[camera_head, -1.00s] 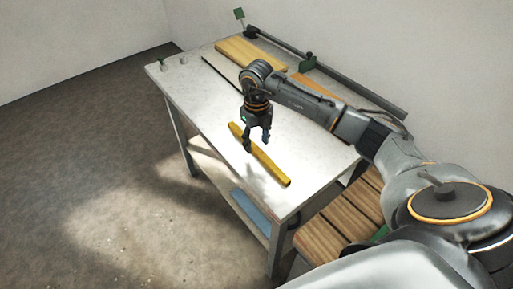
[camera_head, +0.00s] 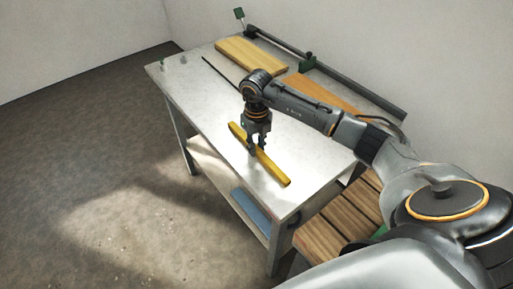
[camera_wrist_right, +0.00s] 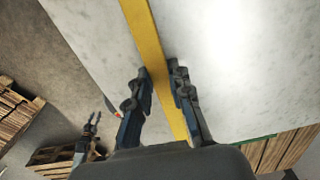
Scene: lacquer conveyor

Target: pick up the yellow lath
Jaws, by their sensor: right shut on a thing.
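The yellow lath (camera_head: 275,171) lies on the pale bench top (camera_head: 215,112), near its front edge. In the right wrist view the lath (camera_wrist_right: 143,30) runs between the two fingers. My right gripper (camera_head: 257,151) points down at the lath's middle and is shut on it; its fingertips (camera_wrist_right: 159,74) show on either side. The lath appears to rest on the bench. In the right wrist view, a small dark gripper that looks like my left one (camera_wrist_right: 91,125) shows at the lower left; its jaws are too small to judge.
A wide light-wood board (camera_head: 250,55) and an orange-brown board (camera_head: 325,94) lie toward the back of the bench. A dark rail (camera_head: 345,86) with green fittings runs along the back edge. A slatted wooden pallet (camera_head: 335,226) stands at the right end. The bench's left part is mostly clear.

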